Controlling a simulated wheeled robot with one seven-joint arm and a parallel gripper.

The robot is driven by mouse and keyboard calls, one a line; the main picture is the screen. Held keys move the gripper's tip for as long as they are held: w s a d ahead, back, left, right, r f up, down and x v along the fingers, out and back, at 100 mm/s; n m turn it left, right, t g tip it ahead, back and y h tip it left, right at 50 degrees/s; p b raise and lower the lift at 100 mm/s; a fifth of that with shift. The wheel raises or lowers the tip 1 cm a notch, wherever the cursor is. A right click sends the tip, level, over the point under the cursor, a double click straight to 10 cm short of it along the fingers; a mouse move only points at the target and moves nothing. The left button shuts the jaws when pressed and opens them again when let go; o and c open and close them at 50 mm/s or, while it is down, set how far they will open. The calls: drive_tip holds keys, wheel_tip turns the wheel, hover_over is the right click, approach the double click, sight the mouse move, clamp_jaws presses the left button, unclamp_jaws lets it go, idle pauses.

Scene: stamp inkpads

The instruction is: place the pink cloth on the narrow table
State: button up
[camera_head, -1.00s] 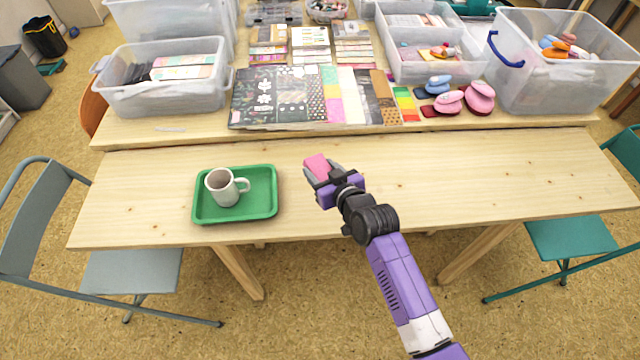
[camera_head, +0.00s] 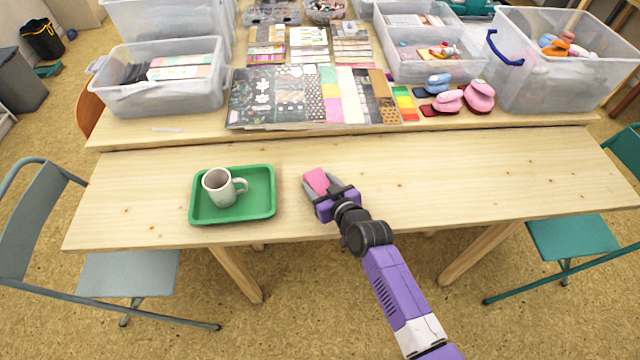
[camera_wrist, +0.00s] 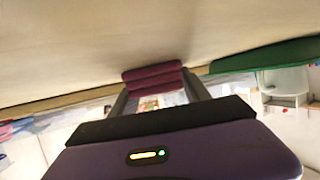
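The pink cloth (camera_head: 317,180) is a small folded pad between the fingers of my gripper (camera_head: 322,187), over the middle of the narrow table (camera_head: 430,185). In the wrist view the cloth (camera_wrist: 153,78) shows as dark red folded layers between the two fingers (camera_wrist: 158,95). The gripper is shut on it. The cloth is close to the tabletop; I cannot tell whether it touches. The narrow table is pale wood and stands in front of a wider table.
A green tray (camera_head: 262,205) with a mug (camera_head: 218,188) stands on the narrow table left of my gripper. The narrow table's right half is clear. Behind it, the wider table holds clear bins (camera_head: 165,100), patterned sheets (camera_head: 290,95) and pink and blue stamps (camera_head: 447,101).

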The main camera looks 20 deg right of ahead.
drive_tip(key=shift+o, duration=1.3)
drive_tip(key=shift+r, duration=0.1)
drive_tip(key=shift+s+r, duration=0.1)
drive_tip(key=v, duration=1.1)
drive_tip(key=shift+s+r, duration=0.1)
drive_tip(key=shift+s, duration=0.3)
